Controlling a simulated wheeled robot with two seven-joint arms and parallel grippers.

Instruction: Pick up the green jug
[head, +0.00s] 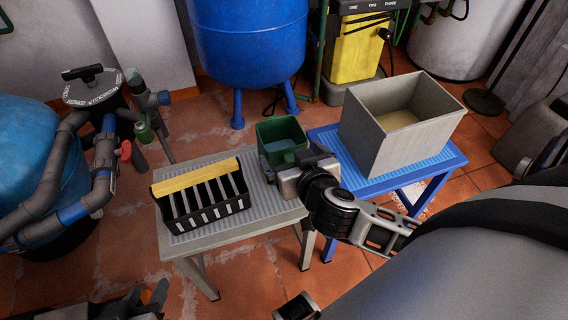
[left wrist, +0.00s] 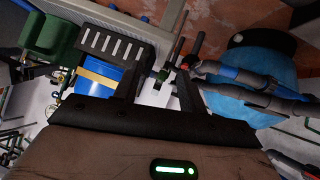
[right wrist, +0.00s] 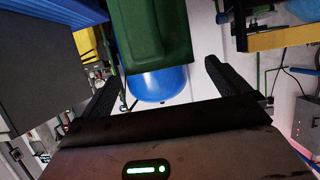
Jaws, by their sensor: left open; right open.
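The green jug (head: 281,132) stands upright on the back right of the grey table, open at the top. My right gripper (head: 292,165) is open, close in front of the jug and partly covering it in the head view. In the right wrist view the jug (right wrist: 150,35) lies ahead, between the two spread fingers (right wrist: 163,75); whether they touch it I cannot tell. My left gripper (head: 145,298) is open and low at the bottom left, partly cut off. In the left wrist view the jug (left wrist: 55,38) is at the upper left, away from the left fingers.
A black slotted crate (head: 203,207) with a yellow top edge stands left of the jug on the grey table (head: 180,243). A large grey open box (head: 390,130) is on the blue table (head: 440,160) to the right. A blue tank (head: 245,50) stands behind; pipework (head: 60,170) is left.

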